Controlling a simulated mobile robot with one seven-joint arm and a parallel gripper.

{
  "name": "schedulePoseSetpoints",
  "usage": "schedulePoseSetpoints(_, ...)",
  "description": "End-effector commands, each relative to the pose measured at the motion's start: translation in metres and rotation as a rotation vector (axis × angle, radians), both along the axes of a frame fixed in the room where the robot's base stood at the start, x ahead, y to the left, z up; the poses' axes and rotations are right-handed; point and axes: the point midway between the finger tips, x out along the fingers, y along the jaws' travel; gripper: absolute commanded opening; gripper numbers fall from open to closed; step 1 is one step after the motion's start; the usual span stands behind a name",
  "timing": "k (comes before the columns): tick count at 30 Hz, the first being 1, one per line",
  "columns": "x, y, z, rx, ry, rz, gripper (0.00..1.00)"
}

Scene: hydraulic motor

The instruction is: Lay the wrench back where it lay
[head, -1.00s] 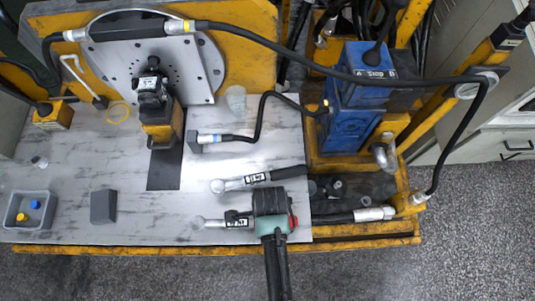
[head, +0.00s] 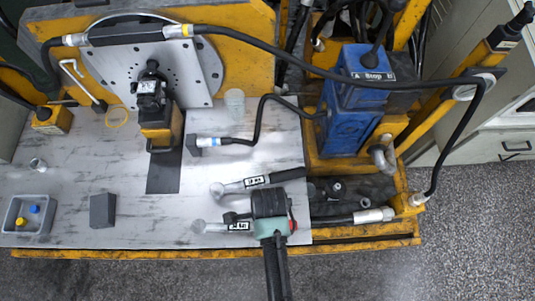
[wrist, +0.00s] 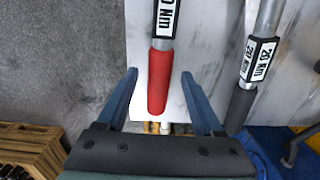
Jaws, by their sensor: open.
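The red-handled wrench (wrist: 158,80) lies along the table with its round head (head: 199,226) to the left. In the head view my gripper (head: 271,203) hides most of its handle. In the wrist view my gripper (wrist: 160,75) is open, with one finger on each side of the red grip and a gap to both. A second wrench (head: 245,184), with a black grip and a 20 Nm label, lies behind it, roughly parallel. It also shows in the wrist view (wrist: 250,75), to the right of my right finger.
A grey bin (head: 47,228) with blue and yellow pieces and a dark block (head: 102,209) stand at the left. A blue pump unit (head: 355,105) with black hoses stands at the right. The yellow table edge (head: 150,253) runs along the front. Bare tabletop lies left of the wrenches.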

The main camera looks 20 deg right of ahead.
Motion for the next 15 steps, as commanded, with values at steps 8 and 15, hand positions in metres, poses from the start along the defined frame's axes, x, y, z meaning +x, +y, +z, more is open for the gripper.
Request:
schedulePoseSetpoints(8,0.001,-0.001,0.062,-0.001,-0.004,0.001,0.69)
schedulePoseSetpoints(15,0.000,-0.002,0.099,-0.001,-0.002,0.001,0.69)
